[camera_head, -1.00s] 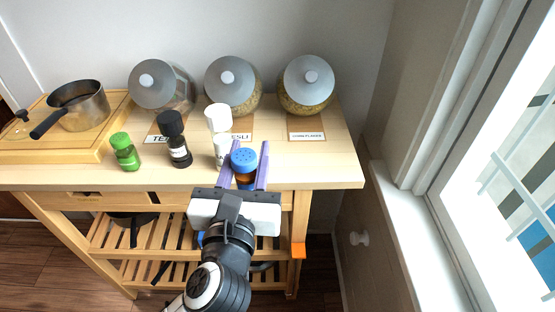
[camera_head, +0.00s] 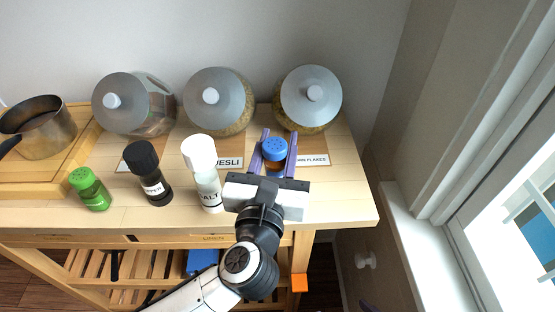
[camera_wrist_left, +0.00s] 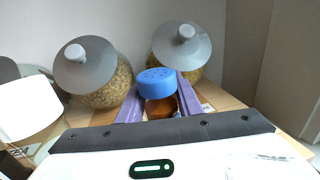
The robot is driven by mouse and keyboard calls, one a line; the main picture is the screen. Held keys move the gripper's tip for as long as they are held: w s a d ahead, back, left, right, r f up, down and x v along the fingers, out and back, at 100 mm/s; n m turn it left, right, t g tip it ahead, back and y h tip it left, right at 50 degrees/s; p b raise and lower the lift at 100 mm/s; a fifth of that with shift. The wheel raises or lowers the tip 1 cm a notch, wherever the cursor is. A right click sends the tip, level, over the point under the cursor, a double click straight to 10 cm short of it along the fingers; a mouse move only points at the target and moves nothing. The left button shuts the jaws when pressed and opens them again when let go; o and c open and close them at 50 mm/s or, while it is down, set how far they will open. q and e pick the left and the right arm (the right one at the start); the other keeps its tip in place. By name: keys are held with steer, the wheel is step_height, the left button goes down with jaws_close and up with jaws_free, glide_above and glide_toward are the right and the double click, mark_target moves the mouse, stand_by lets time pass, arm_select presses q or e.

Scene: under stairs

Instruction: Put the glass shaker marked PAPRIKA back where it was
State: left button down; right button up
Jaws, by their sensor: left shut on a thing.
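The glass shaker (camera_head: 275,152) has a blue perforated lid and orange-brown contents; its PAPRIKA marking does not show. My left gripper (camera_head: 274,155) is shut on it, with a purple finger on each side. It is in front of the corn flakes jar, right of the white salt shaker. In the left wrist view the shaker (camera_wrist_left: 157,88) stands upright between the fingers, its lid above them. Its base is hidden, so I cannot tell if it touches the worktop. My right gripper is not in view.
On the wooden worktop (camera_head: 345,205), a white salt shaker (camera_head: 207,180), black pepper mill (camera_head: 152,185) and green-lidded shaker (camera_head: 90,190) stand to the left. Grey-lidded jars, including the corn flakes jar (camera_head: 311,95), line the back. The front right corner is clear.

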arm_select(q)
step_height(320, 180, down, 3)
steer(key=shift+f, duration=0.2)
steer(key=shift+f+b, duration=0.2)
steer(key=shift+b, duration=0.1)
steer(key=shift+f, duration=0.15)
steer(key=c, duration=1.3)
jaws_free()
steer(key=shift+o, duration=0.2)
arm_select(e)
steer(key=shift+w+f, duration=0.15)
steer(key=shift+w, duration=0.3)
